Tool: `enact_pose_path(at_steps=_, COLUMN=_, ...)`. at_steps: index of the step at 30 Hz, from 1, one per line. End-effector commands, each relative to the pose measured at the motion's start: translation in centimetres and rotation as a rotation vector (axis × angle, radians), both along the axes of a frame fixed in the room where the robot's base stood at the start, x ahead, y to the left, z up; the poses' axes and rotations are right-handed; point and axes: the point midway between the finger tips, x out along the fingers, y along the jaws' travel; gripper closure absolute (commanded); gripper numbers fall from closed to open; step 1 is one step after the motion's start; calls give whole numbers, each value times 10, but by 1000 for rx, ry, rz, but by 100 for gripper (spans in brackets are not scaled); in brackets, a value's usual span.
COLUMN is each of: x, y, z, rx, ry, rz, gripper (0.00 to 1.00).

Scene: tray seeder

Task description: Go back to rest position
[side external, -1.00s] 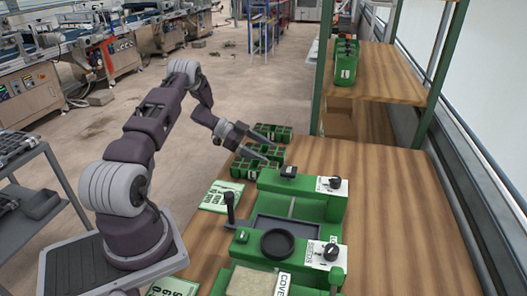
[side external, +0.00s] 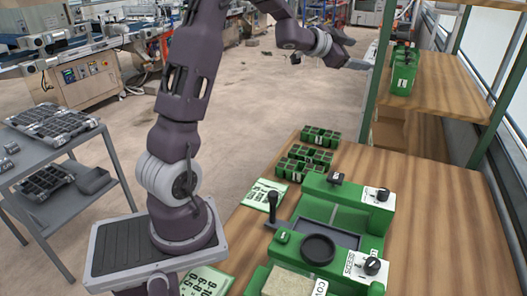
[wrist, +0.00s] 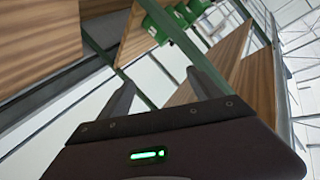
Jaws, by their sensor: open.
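My gripper (side external: 349,48) is raised high in the side view, well above and behind the wooden table (side external: 445,215), pointing right toward the shelf post. In the wrist view its two fingers (wrist: 160,95) are spread apart with nothing between them. The green seeder machine (side external: 345,215) stands on the table with its black round dish (side external: 318,249) and dark tray recess. Several green seed trays (side external: 303,163) lie on the table behind the machine, apart from my gripper.
A wooden shelf (side external: 445,85) on green posts holds green bins (side external: 403,75) at the right; a post stands close to my gripper in the picture. A grey cart (side external: 95,140) with dark trays stands at the left. Green-white cards lie on the table's left edge.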

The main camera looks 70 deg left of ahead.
Motion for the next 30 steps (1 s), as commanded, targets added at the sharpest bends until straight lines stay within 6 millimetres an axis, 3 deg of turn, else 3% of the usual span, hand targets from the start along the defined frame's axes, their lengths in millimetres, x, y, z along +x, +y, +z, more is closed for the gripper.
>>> enact_pose_path(at_steps=1, x=-19, y=-30, z=36, rx=-15, ry=-11, rz=91, gripper=26)
enact_pose_path(at_steps=2, x=-37, y=-48, z=48, rx=-40, ry=2, rz=153, gripper=26)
enact_pose_path(at_steps=4, x=-94, y=-93, z=56, rx=-130, ry=78, rz=270, gripper=26)
enact_pose_path(at_steps=5, x=-123, y=-116, z=51, rx=-177, ry=129, rz=301, gripper=26)
enact_pose_path(at_steps=6, x=-165, y=-146, z=38, rx=-243, ry=213, rz=326, gripper=26)
enact_pose_path(at_steps=9, x=-256, y=-210, z=-2, rx=-373, ry=424, rz=315, gripper=26)
enact_pose_path(at_steps=12, x=-324, y=-255, z=-35, rx=-450, ry=596, rz=260, gripper=26)
enact_pose_path(at_steps=15, x=-365, y=-280, z=-54, rx=-492, ry=703, rz=214, gripper=26)
enact_pose_path(at_steps=19, x=-381, y=-289, z=-61, rx=-508, ry=749, rz=193, gripper=22)
enact_pose_path(at_steps=30, x=-375, y=-287, z=-58, rx=-529, ry=747, rz=220, gripper=22)
